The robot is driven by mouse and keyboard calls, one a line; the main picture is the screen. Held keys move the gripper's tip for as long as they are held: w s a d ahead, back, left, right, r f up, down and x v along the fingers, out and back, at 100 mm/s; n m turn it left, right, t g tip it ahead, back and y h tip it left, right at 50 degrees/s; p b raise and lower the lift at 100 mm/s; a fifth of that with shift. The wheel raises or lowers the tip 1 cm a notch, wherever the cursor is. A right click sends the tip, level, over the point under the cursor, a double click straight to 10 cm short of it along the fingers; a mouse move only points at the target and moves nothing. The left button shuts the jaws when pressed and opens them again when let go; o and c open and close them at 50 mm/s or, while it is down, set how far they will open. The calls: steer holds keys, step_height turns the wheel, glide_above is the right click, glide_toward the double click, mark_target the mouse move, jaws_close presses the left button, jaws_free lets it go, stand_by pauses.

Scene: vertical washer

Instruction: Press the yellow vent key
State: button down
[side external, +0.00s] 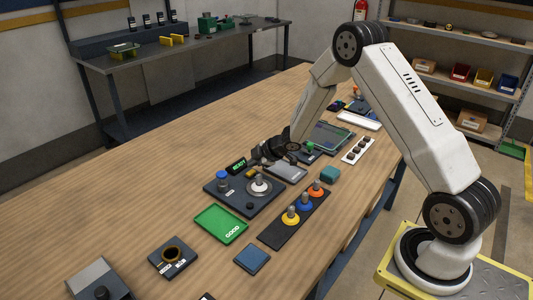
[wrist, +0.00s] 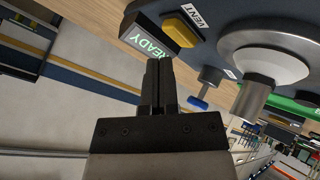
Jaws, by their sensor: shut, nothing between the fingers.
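The yellow key (wrist: 182,30) is a small block beside a white VENT label (wrist: 207,17) on the dark washer unit, at the top of the wrist view. My gripper (wrist: 159,62) is shut and empty. Its fingertips appear just below and left of the key in that view, with a visible gap. In the side view my gripper (side external: 257,164) is over the back of the washer unit (side external: 231,200).
The green READY display (wrist: 150,38) is close to the fingertips. The washer's pale round chuck (side external: 259,187) and blue-capped post (side external: 222,181) stand nearby. A green GOOD tray (side external: 220,224) and a dark strip with several coloured-base pegs (side external: 292,217) lie in front.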

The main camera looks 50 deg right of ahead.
mark_target(253, 172)
steer(key=shift+r, duration=2.35)
steer(key=s+a+r+m+g, duration=0.2)
steer(key=s+a+m, duration=0.1)
steer(key=s, duration=0.5)
steer(key=s+a+r+m+g+h, duration=0.1)
steer(key=s+a+m, duration=0.3)
steer(key=s, duration=0.5)
steer(key=s+a+r+m+g+h, duration=0.1)
steer(key=s+a+r+m+g, duration=0.1)
steer(key=s, duration=0.6)
steer(key=a+m+g, duration=0.1)
steer(key=a+m, duration=0.1)
steer(key=a, duration=0.1)
steer(key=shift+s+r, duration=0.3)
